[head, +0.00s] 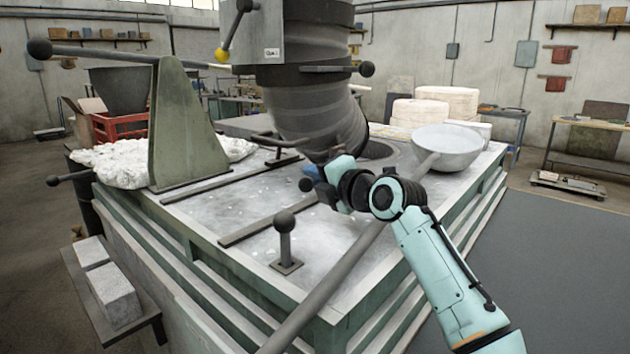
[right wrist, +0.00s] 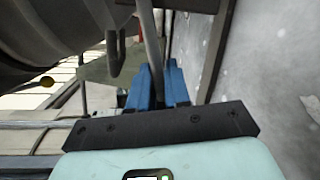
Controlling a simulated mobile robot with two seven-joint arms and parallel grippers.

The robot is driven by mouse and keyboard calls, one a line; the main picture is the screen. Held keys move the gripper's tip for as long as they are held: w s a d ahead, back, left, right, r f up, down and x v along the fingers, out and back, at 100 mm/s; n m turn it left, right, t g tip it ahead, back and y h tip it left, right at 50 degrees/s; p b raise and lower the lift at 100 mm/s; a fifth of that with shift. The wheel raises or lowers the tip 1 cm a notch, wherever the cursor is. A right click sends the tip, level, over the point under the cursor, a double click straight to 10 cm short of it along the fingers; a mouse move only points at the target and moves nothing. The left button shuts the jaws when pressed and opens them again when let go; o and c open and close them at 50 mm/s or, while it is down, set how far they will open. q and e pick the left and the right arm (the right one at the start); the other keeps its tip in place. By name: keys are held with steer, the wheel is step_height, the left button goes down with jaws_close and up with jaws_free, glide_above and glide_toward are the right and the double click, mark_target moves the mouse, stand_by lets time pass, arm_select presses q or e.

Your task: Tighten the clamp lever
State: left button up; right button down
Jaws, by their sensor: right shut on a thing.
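My right gripper (head: 314,178) reaches in from the right, at the lower end of the large dark bent duct. In the right wrist view its two blue fingers (right wrist: 161,80) are shut on a grey rod, which looks like the clamp lever (right wrist: 151,35). The rod runs up and away from between the fingers. In the head view my gripper and wrist hide most of this lever; a dark ball knob (head: 305,184) shows beside the fingers. How far the lever is turned cannot be told. My left gripper is not in view.
The duct (head: 315,110) hangs just above my right gripper. A ladle bowl (head: 447,150) has a long handle (head: 322,290) passing under my right wrist. A short ball-topped post (head: 285,235) stands on the bench top (head: 250,262). A green bracket (head: 180,140) stands left.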

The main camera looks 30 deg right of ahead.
steer(key=shift+f, duration=0.2)
steer(key=c, duration=1.2)
jaws_free()
steer(key=shift+r, duration=0.1)
steer(key=shift+s, duration=0.15)
